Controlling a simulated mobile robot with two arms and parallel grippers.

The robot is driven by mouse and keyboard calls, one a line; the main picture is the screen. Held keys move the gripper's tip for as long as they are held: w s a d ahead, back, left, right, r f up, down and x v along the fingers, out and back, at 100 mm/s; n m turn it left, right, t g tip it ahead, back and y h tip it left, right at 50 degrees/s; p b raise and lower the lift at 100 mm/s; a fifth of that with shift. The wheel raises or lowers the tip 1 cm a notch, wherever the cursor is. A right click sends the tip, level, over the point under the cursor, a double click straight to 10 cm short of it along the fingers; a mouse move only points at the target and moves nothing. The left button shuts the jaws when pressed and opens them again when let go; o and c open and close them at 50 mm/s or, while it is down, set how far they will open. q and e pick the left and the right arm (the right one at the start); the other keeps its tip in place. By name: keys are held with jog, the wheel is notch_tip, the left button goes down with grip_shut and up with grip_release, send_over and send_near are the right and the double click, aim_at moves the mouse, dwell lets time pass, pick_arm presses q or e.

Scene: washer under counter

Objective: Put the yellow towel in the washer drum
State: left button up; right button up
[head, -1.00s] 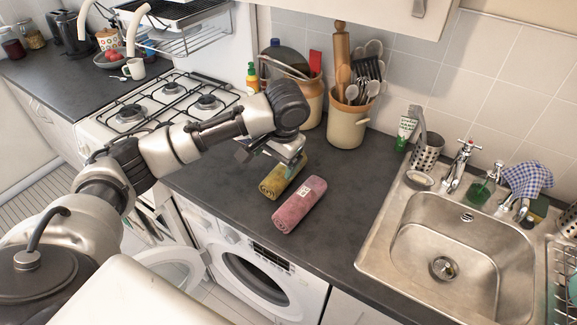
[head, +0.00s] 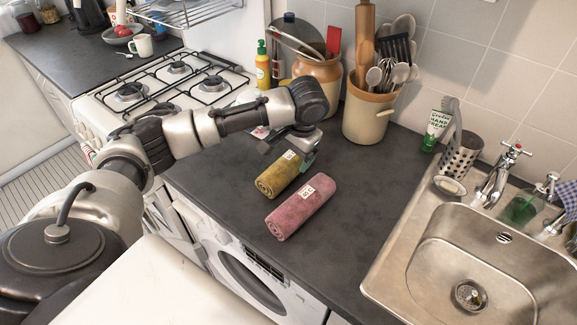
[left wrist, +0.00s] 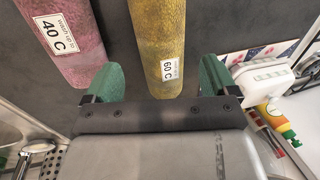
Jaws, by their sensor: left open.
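The yellow towel (head: 277,177) is a roll with a white label, lying on the dark counter. In the left wrist view the yellow towel (left wrist: 158,35) reads "60 C". My left gripper (head: 293,158) is open at the towel's far end. My right gripper is not in view.
A pink towel (head: 301,206), labelled "40 C" in the wrist view, lies close beside the yellow one. A utensil crock (head: 368,118) and yellow bottle (head: 262,66) stand behind. The sink (head: 430,245) is at right, the gas hob (head: 150,90) at left. Counter right of the towels is clear.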

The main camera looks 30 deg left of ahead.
aim_at(289, 159)
pick_arm(q)
jog(key=shift+s+x, duration=0.2)
jog(key=shift+x, duration=0.75)
jog(key=shift+w+a+f+p, duration=0.2)
jog(key=shift+w+a+f, duration=0.05)
jog(key=shift+f, duration=0.65)
jog(key=shift+w+a+f+p, duration=0.2)
jog(key=shift+w+a+f, duration=0.05)
jog(key=shift+f, duration=0.65)
jog(key=shift+w+a+f+p, duration=0.2)
jog(key=shift+w+a+f, duration=0.1)
jog(key=shift+f, duration=0.65)
jog(key=c, duration=0.8)
jog(key=shift+r, duration=0.2)
